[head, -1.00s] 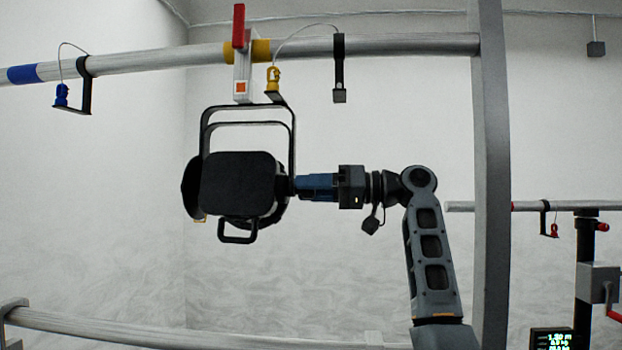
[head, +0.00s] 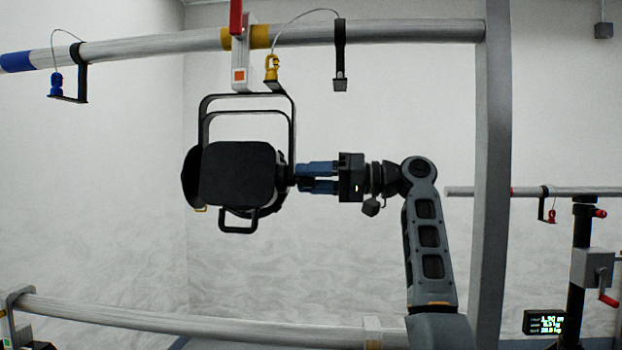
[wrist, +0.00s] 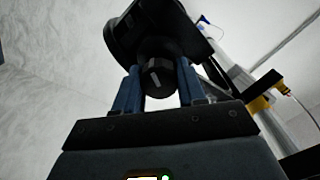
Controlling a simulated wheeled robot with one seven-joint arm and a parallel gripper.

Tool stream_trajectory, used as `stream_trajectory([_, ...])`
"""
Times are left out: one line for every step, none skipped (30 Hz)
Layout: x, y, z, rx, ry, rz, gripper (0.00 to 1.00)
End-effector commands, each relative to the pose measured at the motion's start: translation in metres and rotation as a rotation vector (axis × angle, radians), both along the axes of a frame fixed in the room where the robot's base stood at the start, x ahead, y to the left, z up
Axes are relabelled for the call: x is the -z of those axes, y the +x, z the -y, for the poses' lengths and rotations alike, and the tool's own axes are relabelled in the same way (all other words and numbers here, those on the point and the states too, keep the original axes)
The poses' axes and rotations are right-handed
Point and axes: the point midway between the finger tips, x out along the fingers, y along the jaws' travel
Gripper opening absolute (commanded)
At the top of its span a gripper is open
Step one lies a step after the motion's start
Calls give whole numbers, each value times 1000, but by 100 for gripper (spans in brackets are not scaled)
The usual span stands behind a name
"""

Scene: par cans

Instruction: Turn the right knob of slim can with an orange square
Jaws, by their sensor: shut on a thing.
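The slim can (head: 238,173) is black and hangs in its black yoke (head: 291,125) under the upper pipe. The orange square (head: 239,75) is on its pale clamp, below a red handle. My gripper (head: 299,178) reaches in from the right at the yoke's right side. In the wrist view my gripper's blue fingers (wrist: 158,70) stand on both sides of a round black knob (wrist: 156,80) with a pale mark, and they are shut on it. In the head view the knob is mostly hidden between the yoke and the fingertips.
The upper pipe (head: 400,34) crosses above, with a yellow safety hook (head: 272,67) and a black bracket (head: 340,60). A grey upright post (head: 492,200) stands close right of my arm. A lower pipe (head: 200,317) crosses below. Free space lies below the can.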

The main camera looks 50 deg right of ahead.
Motion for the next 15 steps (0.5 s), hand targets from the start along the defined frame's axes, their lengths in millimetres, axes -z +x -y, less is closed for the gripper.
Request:
stream_trajectory([-3, 0, 2, 7, 3, 7, 10])
stream_trajectory([-3, 0, 2, 7, 2, 7, 10])
stream_trajectory([-4, 0, 2, 7, 2, 7, 44])
stream_trajectory([-3, 0, 2, 7, 2, 7, 47])
stream_trajectory([-3, 0, 2, 7, 1, 7, 50])
stream_trajectory([-3, 0, 2, 6, 2, 6, 53])
stream_trajectory([-3, 0, 1, 5, 1, 5, 56])
stream_trajectory([-3, 0, 1, 5, 1, 5, 59])
stream_trajectory([-2, 0, 1, 4, 1, 4, 63])
stream_trajectory([-2, 0, 1, 4, 1, 4, 65])
stream_trajectory([-2, 0, 1, 4, 0, 4, 65])
stream_trajectory([-2, 0, 1, 4, 0, 4, 65])
stream_trajectory([-2, 0, 1, 3, 0, 3, 65])
stream_trajectory([-2, 0, 1, 3, 0, 3, 65])
stream_trajectory([-1, 0, 1, 3, 0, 3, 65])
